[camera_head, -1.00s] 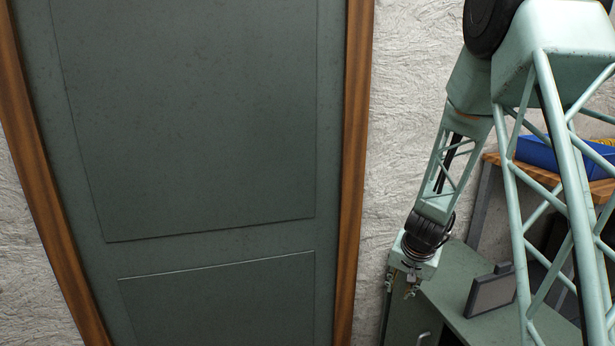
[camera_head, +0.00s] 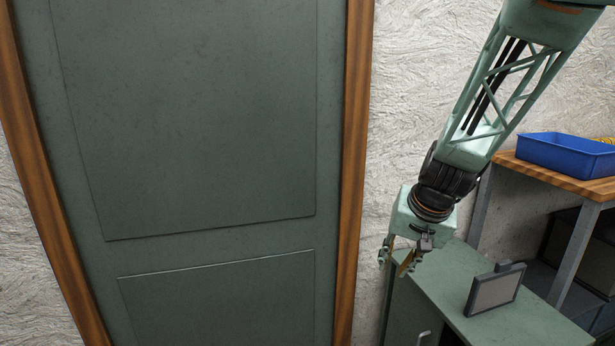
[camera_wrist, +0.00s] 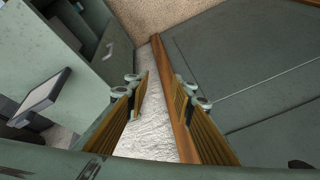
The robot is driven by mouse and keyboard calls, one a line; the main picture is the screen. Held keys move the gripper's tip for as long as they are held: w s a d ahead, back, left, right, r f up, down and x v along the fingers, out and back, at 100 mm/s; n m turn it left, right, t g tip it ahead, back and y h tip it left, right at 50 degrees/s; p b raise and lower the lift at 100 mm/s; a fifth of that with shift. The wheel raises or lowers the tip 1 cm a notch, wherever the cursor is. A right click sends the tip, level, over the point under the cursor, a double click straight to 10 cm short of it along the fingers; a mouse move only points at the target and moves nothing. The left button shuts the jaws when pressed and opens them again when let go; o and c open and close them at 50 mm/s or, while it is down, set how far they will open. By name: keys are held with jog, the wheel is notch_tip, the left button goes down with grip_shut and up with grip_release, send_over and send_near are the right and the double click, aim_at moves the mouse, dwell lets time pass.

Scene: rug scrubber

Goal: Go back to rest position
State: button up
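My gripper (camera_head: 397,262) hangs at the end of my arm, in front of the pale wall and just above the left back part of the green cabinet top. In the wrist view my gripper (camera_wrist: 165,95) shows its yellow-brown ribbed fingers spread apart, with nothing between them. Through the gap I see the white wall and the wooden door frame.
A green door (camera_head: 200,130) in a wooden frame (camera_head: 357,130) fills the left. The green cabinet (camera_head: 440,285) carries a grey dark-rimmed panel (camera_head: 495,291). A blue bin (camera_head: 565,152) sits on a wooden-topped table (camera_head: 535,171) at the right. The cabinet's left top is clear.

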jog(key=s+a+r+n, duration=0.1)
jog(key=s+r, duration=0.4)
jog(key=s, duration=0.5)
jog(key=s+a+r+n+b, duration=0.1)
jog(key=s+r, duration=0.4)
jog(key=s, duration=0.4)
jog(key=s+a+r+n, duration=0.1)
jog(key=s+r, duration=0.4)
jog(key=s, duration=0.5)
jog(key=s+d+h, duration=0.1)
jog(key=s, duration=1.1)
jog(key=shift+s+d+n+g+b, duration=0.15)
jog(key=shift+d+n+g+b, duration=0.15)
jog(key=shift+n+g, duration=0.1)
